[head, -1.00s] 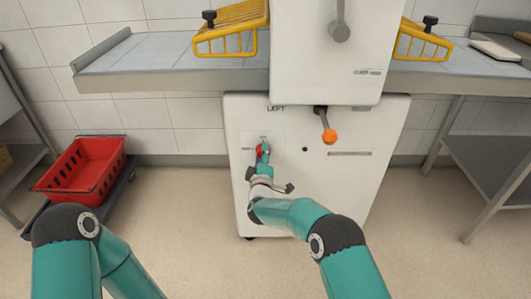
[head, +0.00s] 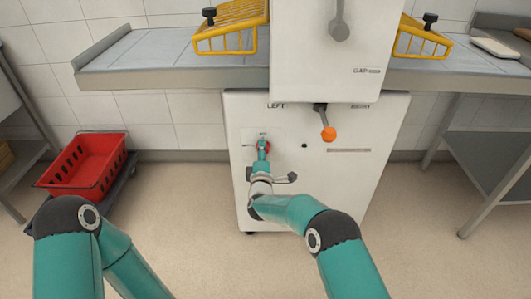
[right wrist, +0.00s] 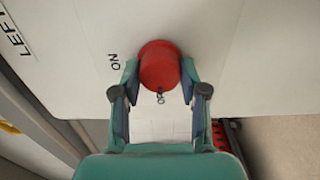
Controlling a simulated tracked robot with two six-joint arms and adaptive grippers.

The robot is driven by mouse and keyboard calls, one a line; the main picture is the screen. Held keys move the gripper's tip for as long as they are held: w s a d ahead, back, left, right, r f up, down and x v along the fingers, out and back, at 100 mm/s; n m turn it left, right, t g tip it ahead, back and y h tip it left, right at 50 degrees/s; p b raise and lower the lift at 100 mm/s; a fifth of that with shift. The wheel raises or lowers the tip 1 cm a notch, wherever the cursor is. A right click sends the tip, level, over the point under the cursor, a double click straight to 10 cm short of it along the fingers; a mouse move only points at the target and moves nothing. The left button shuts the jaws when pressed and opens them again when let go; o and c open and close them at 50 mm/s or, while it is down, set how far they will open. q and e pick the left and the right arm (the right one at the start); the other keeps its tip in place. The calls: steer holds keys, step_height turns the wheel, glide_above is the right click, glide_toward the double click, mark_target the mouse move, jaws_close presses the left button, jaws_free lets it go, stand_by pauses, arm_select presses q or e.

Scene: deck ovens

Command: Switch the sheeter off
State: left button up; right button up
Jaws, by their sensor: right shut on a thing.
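The sheeter (head: 330,195) is a white machine with a steel belt table across it. On its lower front panel is a red round knob (right wrist: 160,66), mostly covered by my gripper in the head view. My right gripper (right wrist: 158,80) is shut on the knob, one finger on each side. My left gripper is out of view; only my left arm shows.
An orange-tipped lever (head: 328,134) hangs right of the knob, near a small dark green dot (head: 304,146). Yellow guards (head: 230,30) stand over the belt table (head: 170,80). A red crate (head: 85,165) sits on a low dolly at left. A steel table (head: 490,160) stands at right.

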steer(key=shift+a, duration=0.2)
steer(key=o, duration=1)
steer(key=shift+o, duration=0.6)
steer(key=shift+d, duration=0.1)
steer(key=shift+s+f, duration=0.1)
steer(key=s, duration=1.1)
steer(key=shift+s, duration=0.4)
